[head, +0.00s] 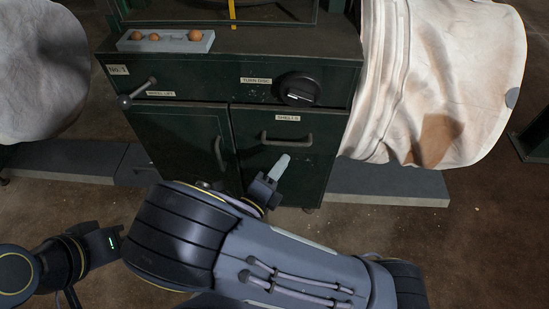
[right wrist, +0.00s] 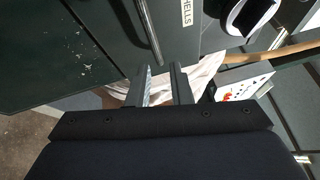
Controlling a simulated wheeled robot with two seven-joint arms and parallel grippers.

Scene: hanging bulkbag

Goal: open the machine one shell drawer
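The dark green machine marked No. 1 (head: 180,125) stands ahead. Its shell drawer (head: 262,165) is the lower right front, labelled SHELLS, with a bar handle (head: 287,140). The drawer front looks flush with the cabinet. My right gripper (head: 278,170) is in front of the drawer, just below the handle. In the right wrist view its two fingers (right wrist: 160,86) are apart with nothing between them. The handle (right wrist: 149,30) shows there beyond the fingertips, apart from them. Part of my left arm shows at the lower left of the head view; its fingers cannot be made out.
A lift lever (head: 138,92) sticks out at upper left and a black turning knob (head: 297,90) sits above the drawer. A tray (head: 166,41) with small round brown things is on top. A pale stained bag (head: 440,80) hangs on the right, another on the left.

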